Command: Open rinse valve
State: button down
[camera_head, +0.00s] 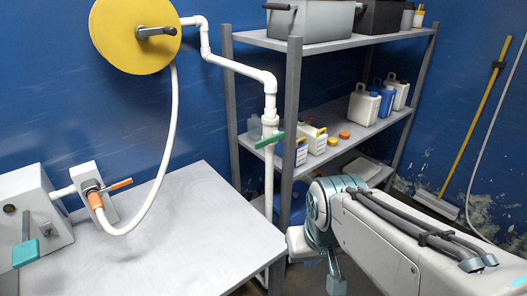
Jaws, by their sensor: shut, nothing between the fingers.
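A green lever handle (270,141) sits on the white vertical pipe (270,105) in front of the shelf's left side. It lies across the pipe, slightly tilted. A second lever, orange (120,184), is on a grey wall-side block above the table, where a white hose (150,205) joins by an orange fitting. No label shows which one is the rinse valve. My gripper (336,284) is at the bottom, right of the table, pointing down. It is shut and empty, below and right of the green handle and apart from both levers. Its tip is near the frame edge.
A grey table (185,235) fills the lower left, mostly bare. A grey box with a teal lever (26,252) stands at its left end. A yellow disc (134,32) hangs on the blue wall. Grey shelves (340,135) with bottles and crates stand behind my arm.

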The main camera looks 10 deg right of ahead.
aim_at(281, 136)
jog(key=k, duration=0.25)
jog(key=u, duration=0.95)
jog(key=i, duration=0.65)
jog(key=z, duration=0.6)
